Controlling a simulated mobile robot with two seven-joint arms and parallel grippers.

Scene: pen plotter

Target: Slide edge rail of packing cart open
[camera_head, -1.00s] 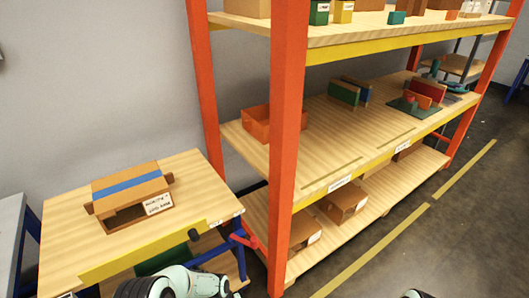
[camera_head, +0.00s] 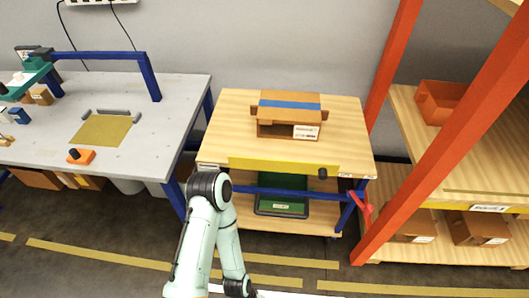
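The packing cart (camera_head: 222,123) has a light wooden top and stands in the middle of the view. Its yellow edge rail (camera_head: 275,164) runs along the front edge, with a dark knob (camera_head: 322,173) near its right end. The rail's ends lie short of both front corners. A brown carton with blue tape (camera_head: 290,104) and a white label sits on the top, behind the rail. One pale green arm of mine rises from the bottom, its dark joint in front of the cart's left front corner. Neither gripper shows, so no contact with the rail is visible.
A grey workbench (camera_head: 175,92) stands left of the cart, with a small gap between. An orange-post shelf rack (camera_head: 385,130) stands close on the right. A red part (camera_head: 362,205) sticks out at the cart's right front. A green bin (camera_head: 283,205) sits on the lower shelf.

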